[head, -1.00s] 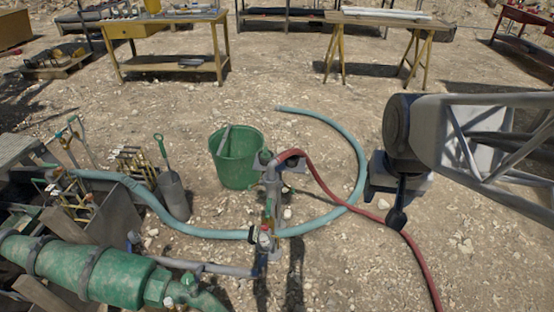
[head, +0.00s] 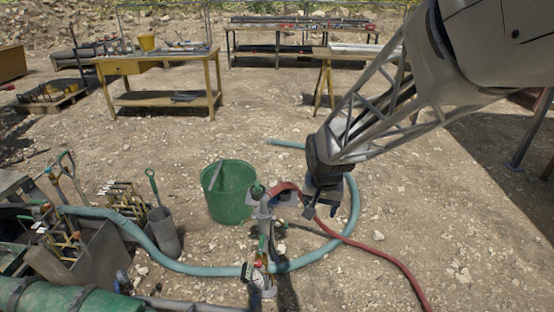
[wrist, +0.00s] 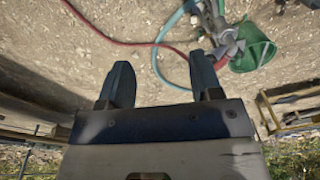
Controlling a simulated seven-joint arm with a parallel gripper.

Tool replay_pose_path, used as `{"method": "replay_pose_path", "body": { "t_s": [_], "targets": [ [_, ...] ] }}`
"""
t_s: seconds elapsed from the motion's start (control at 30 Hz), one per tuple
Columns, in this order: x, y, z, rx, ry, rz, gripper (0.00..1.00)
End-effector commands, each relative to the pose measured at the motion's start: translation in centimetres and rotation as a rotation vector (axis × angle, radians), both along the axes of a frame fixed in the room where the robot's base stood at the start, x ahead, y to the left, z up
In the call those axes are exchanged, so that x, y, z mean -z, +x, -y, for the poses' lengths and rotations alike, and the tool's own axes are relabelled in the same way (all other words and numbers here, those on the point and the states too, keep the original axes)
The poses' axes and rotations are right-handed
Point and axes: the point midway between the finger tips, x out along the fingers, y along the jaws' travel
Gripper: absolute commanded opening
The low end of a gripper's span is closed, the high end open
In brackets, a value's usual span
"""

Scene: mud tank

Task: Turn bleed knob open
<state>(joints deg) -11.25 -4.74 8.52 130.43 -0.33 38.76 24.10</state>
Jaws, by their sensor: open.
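An upright grey standpipe (head: 265,225) stands left of my gripper in the head view. It has a green knob-like part (head: 257,190) at its top and small green and red fittings (head: 257,267) lower down. I cannot tell which of these is the bleed knob. My gripper (head: 320,207) hangs above the ground just right of the pipe top, apart from it. In the wrist view my gripper (wrist: 162,70) shows two dark fingers spread apart with nothing between them. The pipe top (wrist: 228,42) shows beyond the right finger there.
A red hose (head: 375,252) runs from the pipe top to the lower right, passing behind my gripper. A blue hose (head: 195,269) crosses the ground. A green bucket (head: 232,196) stands behind the pipe. Tool bins (head: 95,255) stand left. Open gravel lies at right.

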Motion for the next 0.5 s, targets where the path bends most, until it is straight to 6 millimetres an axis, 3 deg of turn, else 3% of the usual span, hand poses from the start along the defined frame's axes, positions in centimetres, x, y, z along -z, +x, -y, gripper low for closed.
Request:
{"method": "replay_pose_path", "body": {
  "t_s": [0.5],
  "targets": [
    [9.4, 6.6, -6.3, 0.072, 0.006, -0.047, 0.59]
  ]
}}
